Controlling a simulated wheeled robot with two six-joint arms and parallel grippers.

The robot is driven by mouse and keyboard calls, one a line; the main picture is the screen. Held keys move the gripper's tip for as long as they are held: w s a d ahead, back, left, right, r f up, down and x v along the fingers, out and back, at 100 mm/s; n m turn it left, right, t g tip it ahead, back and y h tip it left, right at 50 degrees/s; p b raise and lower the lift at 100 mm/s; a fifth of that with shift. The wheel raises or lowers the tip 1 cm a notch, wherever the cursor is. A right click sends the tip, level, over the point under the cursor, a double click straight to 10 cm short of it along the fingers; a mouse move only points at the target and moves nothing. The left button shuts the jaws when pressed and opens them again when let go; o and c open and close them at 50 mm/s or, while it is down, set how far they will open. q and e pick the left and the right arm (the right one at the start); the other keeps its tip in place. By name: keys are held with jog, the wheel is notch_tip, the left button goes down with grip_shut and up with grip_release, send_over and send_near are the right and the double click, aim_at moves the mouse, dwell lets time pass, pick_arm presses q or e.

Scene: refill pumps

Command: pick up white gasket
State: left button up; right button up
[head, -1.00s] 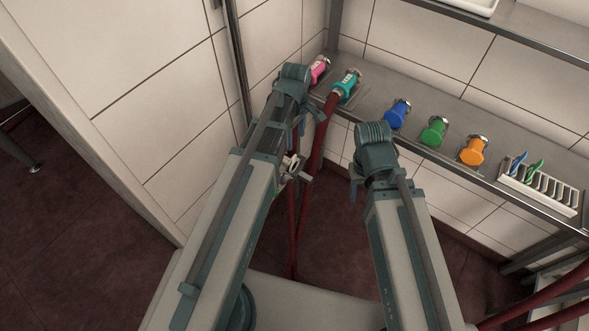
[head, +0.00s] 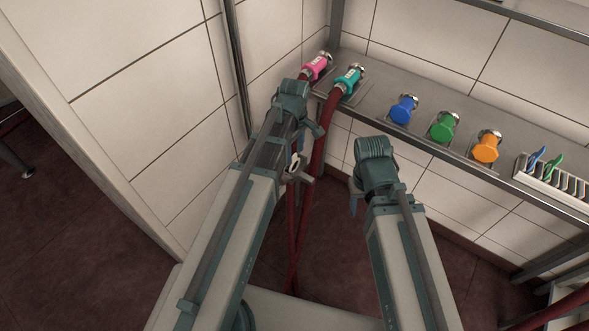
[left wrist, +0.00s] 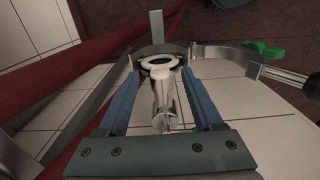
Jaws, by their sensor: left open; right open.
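A pale ring, which looks like the white gasket (left wrist: 147,63), shows in the left wrist view around a dark opening at the top of a metal fitting (left wrist: 162,95). My left gripper (left wrist: 160,76) is open, with one blue finger on each side of the fitting and the ring just beyond the fingertips. I cannot tell whether the fingers touch it. In the head view my left gripper (head: 301,168) hangs below its wrist in front of the red hoses, and the gasket is too small to make out. My right gripper (head: 356,196) is open and hangs mostly hidden behind its arm.
Red hoses (head: 318,140) run down close beside my left gripper. A metal shelf (head: 375,108) carries pink (head: 315,68), teal (head: 347,80), blue (head: 403,109), green (head: 444,127) and orange (head: 486,147) couplings. A white rack (head: 552,181) stands at right. A curved metal bracket (left wrist: 235,55) lies near the fitting.

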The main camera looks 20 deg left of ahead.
pick_arm(q)
jog(key=shift+f, duration=0.25)
grip_shut()
dwell(0.3)
